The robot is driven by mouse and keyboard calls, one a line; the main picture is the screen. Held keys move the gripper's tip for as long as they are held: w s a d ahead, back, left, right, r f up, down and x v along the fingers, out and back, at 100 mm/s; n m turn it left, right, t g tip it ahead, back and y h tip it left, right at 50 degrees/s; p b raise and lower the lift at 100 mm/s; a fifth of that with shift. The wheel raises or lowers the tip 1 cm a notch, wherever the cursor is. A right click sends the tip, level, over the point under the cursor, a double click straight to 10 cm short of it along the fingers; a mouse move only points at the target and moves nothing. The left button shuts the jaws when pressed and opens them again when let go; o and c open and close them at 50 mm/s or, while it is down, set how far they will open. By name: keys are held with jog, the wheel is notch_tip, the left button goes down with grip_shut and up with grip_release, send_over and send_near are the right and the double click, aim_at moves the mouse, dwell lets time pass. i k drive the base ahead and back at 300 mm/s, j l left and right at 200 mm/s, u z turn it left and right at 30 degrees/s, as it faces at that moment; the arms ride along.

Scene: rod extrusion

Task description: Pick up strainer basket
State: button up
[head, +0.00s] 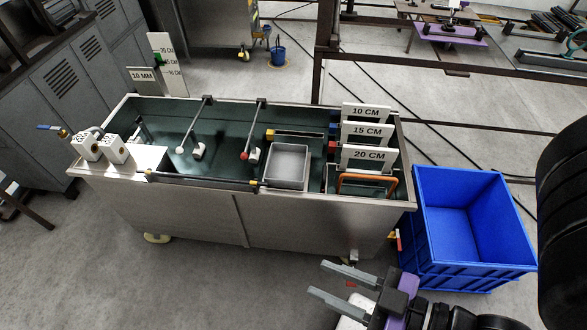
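A grey rectangular basket (288,163) with a pale rim, which looks like the strainer basket, sits at the front wall of the long metal tank (200,213), right of its middle. An orange handle (368,178) stands at the tank's right end, below the size signs; what it is fixed to is mostly hidden. My gripper (319,279) is at the lower middle, in front of the tank and apart from the basket. Its two grey fingers are spread and point left, with nothing between them.
Signs reading 10 CM (365,112), 15 CM (366,131) and 20 CM (368,155) stand at the tank's right end. An empty blue crate (472,267) is on the floor to the right. Rods with knobs cross the tank. Floor in front at left is clear.

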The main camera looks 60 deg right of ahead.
aim_at(395, 181)
jog(key=i+j+z, duration=0.3)
jog(key=j+z, duration=0.3)
jog(key=i+j+z, duration=0.3)
jog(key=j+z, duration=0.3)
